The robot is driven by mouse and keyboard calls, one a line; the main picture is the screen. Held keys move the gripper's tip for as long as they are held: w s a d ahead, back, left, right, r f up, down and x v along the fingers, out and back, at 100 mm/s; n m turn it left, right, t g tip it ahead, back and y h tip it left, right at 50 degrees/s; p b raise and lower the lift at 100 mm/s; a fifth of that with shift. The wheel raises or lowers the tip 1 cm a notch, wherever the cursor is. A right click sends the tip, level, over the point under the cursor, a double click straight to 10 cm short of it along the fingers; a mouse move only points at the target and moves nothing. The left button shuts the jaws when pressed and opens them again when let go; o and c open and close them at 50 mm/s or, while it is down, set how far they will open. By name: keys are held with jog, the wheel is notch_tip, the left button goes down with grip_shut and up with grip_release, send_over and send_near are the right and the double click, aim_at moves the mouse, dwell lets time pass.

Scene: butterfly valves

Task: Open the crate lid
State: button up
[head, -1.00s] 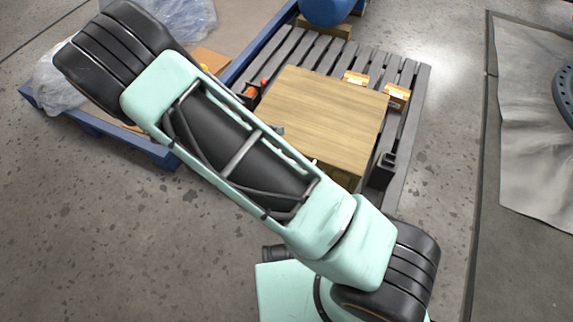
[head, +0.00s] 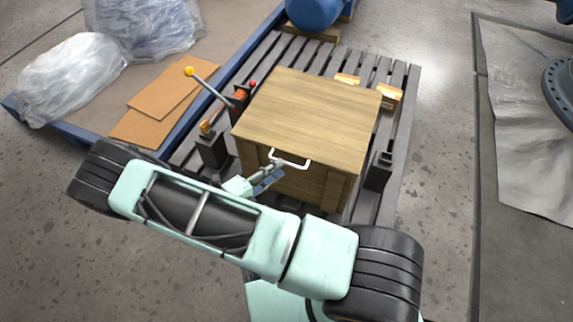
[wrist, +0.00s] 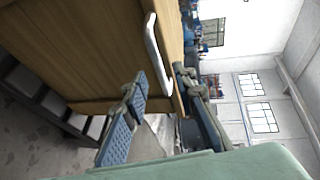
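The wooden crate (head: 296,186) stands on a grey slatted pallet, with its flat lid (head: 310,115) lying closed on top. A white bar handle (head: 291,160) sits at the lid's front edge. In the wrist view the handle (wrist: 157,55) runs along the lid's edge, just beyond my fingers. My gripper (head: 272,176) is in front of the crate, just below and left of the handle. In the wrist view my gripper (wrist: 162,92) has its two fingers spread apart with a gap between them, nothing held. My arm hides part of the crate's lower front.
Left of the crate, a lever with a yellow knob (head: 190,71) rises near black brackets (head: 212,150). Another black bracket (head: 379,171) stands at the right. A blue-edged platform holds cardboard (head: 160,108) and plastic-wrapped bundles (head: 75,75). Open floor (head: 440,150) lies to the right.

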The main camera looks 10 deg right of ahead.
aim_at(287, 164)
jog(key=shift+b+x, duration=0.4)
jog(key=shift+x, duration=2)
grip_shut()
